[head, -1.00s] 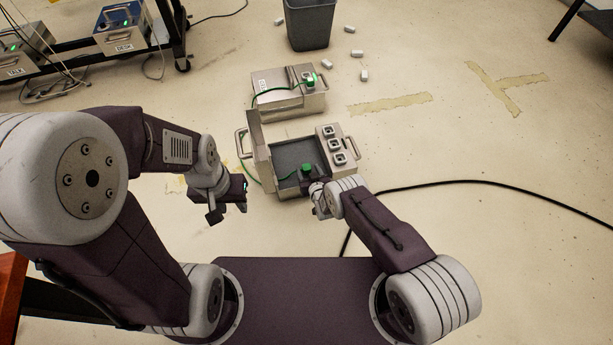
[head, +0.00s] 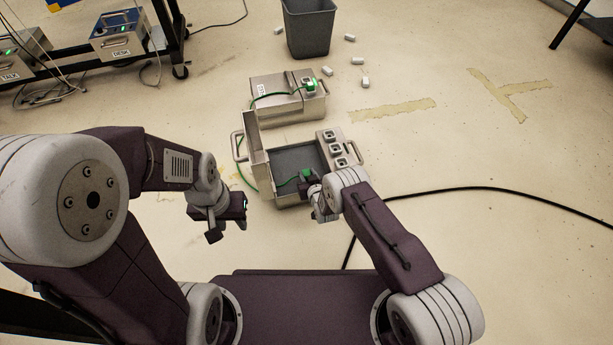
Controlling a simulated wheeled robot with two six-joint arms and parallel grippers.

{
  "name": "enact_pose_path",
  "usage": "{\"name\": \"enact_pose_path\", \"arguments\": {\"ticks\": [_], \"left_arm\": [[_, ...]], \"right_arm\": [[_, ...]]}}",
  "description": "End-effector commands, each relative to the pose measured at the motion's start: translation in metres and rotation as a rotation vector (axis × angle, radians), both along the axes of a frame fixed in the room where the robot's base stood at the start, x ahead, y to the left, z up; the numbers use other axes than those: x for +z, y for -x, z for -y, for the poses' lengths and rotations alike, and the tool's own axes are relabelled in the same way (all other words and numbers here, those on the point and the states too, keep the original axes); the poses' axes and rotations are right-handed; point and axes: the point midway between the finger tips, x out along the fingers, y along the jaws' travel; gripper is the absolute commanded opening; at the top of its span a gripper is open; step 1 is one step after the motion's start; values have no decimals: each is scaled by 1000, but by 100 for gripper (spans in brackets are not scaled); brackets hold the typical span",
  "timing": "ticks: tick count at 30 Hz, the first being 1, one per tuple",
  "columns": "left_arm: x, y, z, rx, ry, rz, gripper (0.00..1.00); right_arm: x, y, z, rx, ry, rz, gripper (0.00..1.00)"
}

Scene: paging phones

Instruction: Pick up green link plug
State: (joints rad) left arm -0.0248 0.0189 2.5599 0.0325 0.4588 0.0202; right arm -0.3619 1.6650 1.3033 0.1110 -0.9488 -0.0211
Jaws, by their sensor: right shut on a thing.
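The green link plug (head: 306,174) is at the front of the open metal case (head: 249,160), over its dark interior. A green cable (head: 286,183) runs from it to the left. My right gripper (head: 309,180) is shut on the plug, its dark fingers hiding part of it. I cannot tell whether the plug touches the case floor. My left gripper (head: 240,208) is left of the case, apart from it, with nothing visible in it; its finger gap is unclear. A second green plug (head: 311,85) sits lit on the metal box (head: 290,104) behind.
The case has sockets (head: 335,149) on its right side. A dark bin (head: 309,27) and several small white pieces (head: 358,61) lie beyond. A black cable (head: 450,189) crosses the floor at right. A shelf with boxes (head: 120,35) stands back left.

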Motion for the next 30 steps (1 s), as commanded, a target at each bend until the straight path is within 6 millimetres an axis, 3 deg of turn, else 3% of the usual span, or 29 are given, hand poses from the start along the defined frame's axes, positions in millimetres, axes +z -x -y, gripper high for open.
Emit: {"name": "enact_pose_path", "arguments": {"ticks": [7, 11, 13, 21, 30], "left_arm": [[9, 0, 0, 0, 0, 0, 36], [33, 0, 0, 0, 0, 0, 36], [56, 0, 0, 0, 0, 0, 36], [158, 0, 0, 0, 0, 0, 36], [235, 0, 0, 0, 0, 0, 36]], "right_arm": [[10, 0, 0, 0, 0, 0, 0], [37, 0, 0, 0, 0, 1, 0], [60, 0, 0, 0, 0, 1, 0], [79, 18, 30, -4, 2, -4, 0], [105, 47, 78, -3, 1, -2, 0]]}}
